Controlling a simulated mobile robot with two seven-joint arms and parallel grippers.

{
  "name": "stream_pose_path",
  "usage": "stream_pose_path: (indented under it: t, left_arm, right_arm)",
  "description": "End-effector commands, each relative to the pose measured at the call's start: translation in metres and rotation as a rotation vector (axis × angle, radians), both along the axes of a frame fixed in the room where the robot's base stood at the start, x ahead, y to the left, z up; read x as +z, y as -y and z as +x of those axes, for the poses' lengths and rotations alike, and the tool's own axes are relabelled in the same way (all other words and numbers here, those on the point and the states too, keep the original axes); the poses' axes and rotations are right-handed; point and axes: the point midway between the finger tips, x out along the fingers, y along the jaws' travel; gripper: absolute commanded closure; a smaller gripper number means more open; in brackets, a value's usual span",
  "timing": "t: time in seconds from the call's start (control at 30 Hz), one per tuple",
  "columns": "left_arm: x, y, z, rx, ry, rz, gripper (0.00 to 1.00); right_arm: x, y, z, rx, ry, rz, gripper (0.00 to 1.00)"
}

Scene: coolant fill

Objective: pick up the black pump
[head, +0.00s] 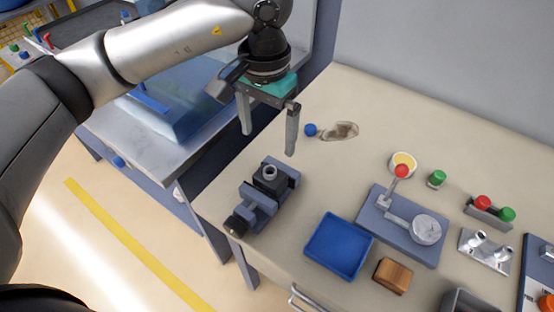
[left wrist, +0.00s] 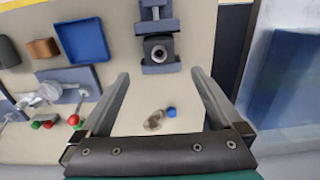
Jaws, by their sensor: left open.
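The black pump (head: 271,177) looks like a dark block with a light round ring on top. It sits between the jaws of a grey-blue vise (head: 250,212) near the left edge of the table. In the left wrist view the pump (left wrist: 158,52) is beyond the fingertips, roughly in line with the gap between them. My left gripper (head: 268,141) is open and empty, above the table and apart from the pump. It also shows in the left wrist view (left wrist: 160,75). My right gripper is in neither view.
A blue tray (head: 339,247), a wooden block (head: 392,276) and a lever fixture (head: 426,251) stand right of the vise. A blue knob (head: 310,130) and a brownish stain (head: 341,131) lie behind it. The table between is clear. A blue-walled bench (head: 165,152) stands left.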

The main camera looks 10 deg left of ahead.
Motion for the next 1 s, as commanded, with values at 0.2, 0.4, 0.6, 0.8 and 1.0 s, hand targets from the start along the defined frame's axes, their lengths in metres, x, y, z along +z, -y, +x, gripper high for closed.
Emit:
stream_pose_path:
  t: [0.2, 0.4, 0.6, 0.8, 1.0]
  left_arm:
    - [-0.031, -0.001, -0.002, 0.000, -0.008, 0.004, 0.00]
    - [-0.073, 0.000, -0.001, 0.000, -0.008, 0.002, 0.00]
    - [-0.097, 0.000, -0.001, 0.000, -0.004, 0.001, 0.00]
    - [-0.112, 0.001, 0.000, 0.000, -0.005, 0.000, 0.00]
    - [-0.142, 0.002, 0.003, 0.001, -0.005, 0.001, 0.00]
  right_arm:
    - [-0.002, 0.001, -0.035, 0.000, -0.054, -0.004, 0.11]
    - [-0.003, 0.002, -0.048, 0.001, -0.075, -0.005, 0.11]
    - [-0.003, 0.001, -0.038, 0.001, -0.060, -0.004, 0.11]
    - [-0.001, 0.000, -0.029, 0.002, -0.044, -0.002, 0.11]
    - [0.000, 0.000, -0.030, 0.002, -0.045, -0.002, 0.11]
